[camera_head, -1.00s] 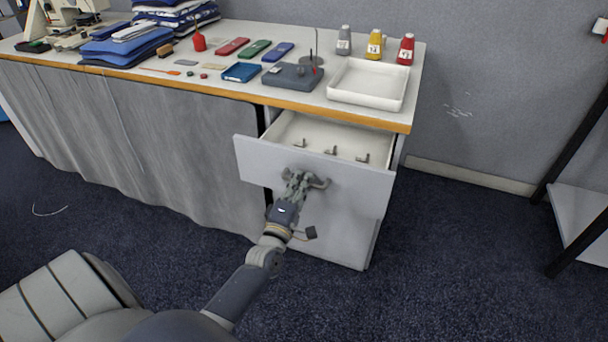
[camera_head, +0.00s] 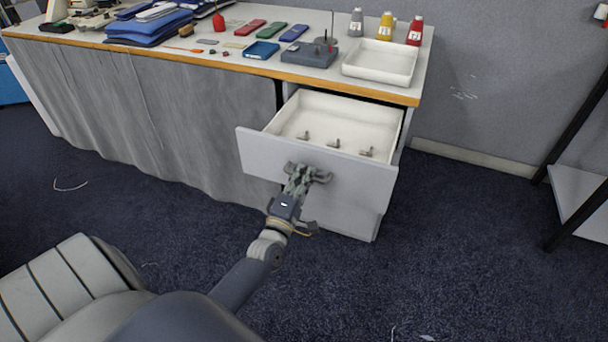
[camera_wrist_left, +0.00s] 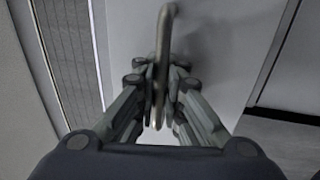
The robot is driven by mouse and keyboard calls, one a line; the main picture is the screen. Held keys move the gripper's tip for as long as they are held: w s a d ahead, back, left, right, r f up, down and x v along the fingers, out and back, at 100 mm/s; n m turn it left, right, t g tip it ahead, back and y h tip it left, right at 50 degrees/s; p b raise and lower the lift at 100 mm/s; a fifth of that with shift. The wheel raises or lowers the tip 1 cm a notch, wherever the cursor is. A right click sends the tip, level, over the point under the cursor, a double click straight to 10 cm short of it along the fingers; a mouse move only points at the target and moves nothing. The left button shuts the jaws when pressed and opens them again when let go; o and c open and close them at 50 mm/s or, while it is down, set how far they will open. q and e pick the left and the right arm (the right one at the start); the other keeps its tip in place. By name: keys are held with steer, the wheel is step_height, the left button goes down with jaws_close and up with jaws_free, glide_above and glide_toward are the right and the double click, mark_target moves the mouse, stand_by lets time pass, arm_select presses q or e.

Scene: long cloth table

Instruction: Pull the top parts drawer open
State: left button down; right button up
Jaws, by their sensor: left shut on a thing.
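The top parts drawer (camera_head: 352,171) stands well out from under the table top, and its white inside shows with a few small grey metal parts (camera_head: 335,143) on its floor. My left gripper (camera_head: 306,174) is at the middle of the drawer's grey front, shut on the drawer handle. In the left wrist view the handle (camera_wrist_left: 162,60) is a grey bar running between the two fingers of the gripper (camera_wrist_left: 160,112). The fingers hide part of the handle in the head view. My right gripper is not in view.
The long table (camera_head: 235,65) carries a white tray (camera_head: 380,62), several bottles, a grey device (camera_head: 309,55), blue folded cloth and small coloured items. A grey cloth hangs along its front. A shelf rack (camera_head: 580,190) stands at the right.

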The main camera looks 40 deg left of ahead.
arm_select(q)
steer(key=shift+f, duration=0.15)
steer(key=c, duration=2)
jaws_free()
steer(key=v, duration=1.2)
steer(key=shift+d, duration=0.15)
